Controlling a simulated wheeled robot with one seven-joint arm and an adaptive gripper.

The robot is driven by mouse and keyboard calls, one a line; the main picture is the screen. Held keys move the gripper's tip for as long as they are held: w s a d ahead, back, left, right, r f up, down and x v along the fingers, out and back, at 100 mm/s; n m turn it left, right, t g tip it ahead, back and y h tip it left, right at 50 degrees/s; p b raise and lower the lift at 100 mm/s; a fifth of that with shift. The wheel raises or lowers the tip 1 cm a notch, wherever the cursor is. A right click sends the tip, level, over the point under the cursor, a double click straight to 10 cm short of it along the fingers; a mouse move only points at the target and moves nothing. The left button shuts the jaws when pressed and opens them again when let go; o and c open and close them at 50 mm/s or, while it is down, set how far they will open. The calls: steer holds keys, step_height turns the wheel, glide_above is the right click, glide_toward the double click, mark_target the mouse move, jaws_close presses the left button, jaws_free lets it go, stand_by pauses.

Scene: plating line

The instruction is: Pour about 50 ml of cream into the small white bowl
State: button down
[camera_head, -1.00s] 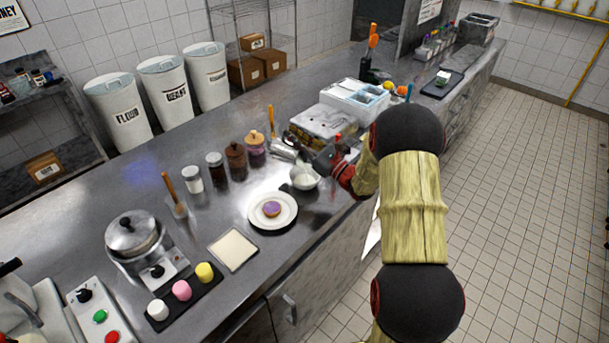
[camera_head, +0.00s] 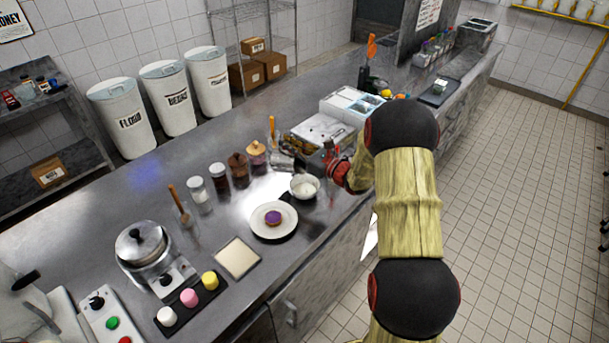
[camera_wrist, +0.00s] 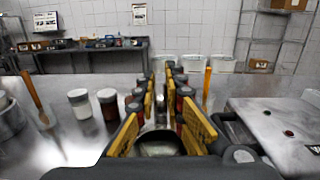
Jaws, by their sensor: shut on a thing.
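The small white bowl (camera_head: 304,188) stands on the steel counter, with pale contents showing inside. My gripper (camera_head: 322,160) is just above and behind the bowl at its right. In the wrist view, its yellow-padded fingers (camera_wrist: 160,128) are shut on a metal jug (camera_wrist: 160,147) with a dark rim. Something pale shows inside the jug. In the head view the jug is small and partly lost against the things behind it, so its tilt and any stream cannot be made out.
A white plate (camera_head: 259,231) with a purple-topped item sits in front of the bowl. Several jars (camera_head: 238,170) stand to the left. A metal container (camera_head: 322,131) and a white tray box (camera_head: 350,104) are behind. Free counter (camera_head: 130,195) lies at left.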

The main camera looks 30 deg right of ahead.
steer(key=shift+w+a+r+g+p, duration=0.1)
steer(key=shift+w+a+g+p, duration=0.15)
steer(key=shift+w+g+p, duration=0.5)
steer(key=p, duration=0.1)
steer(key=w+g+h+p, duration=0.1)
steer(key=p, duration=0.1)
steer(key=shift+a+f, duration=0.25)
steer(key=shift+f, duration=0.5)
steer(key=shift+r+g, duration=0.2)
steer(key=shift+g, duration=0.05)
steer(key=shift+w+a+g+h+p, duration=0.1)
steer(key=shift+w+g+h+p, duration=0.25)
steer(key=shift+p, duration=0.5)
steer(key=shift+p, duration=0.4)
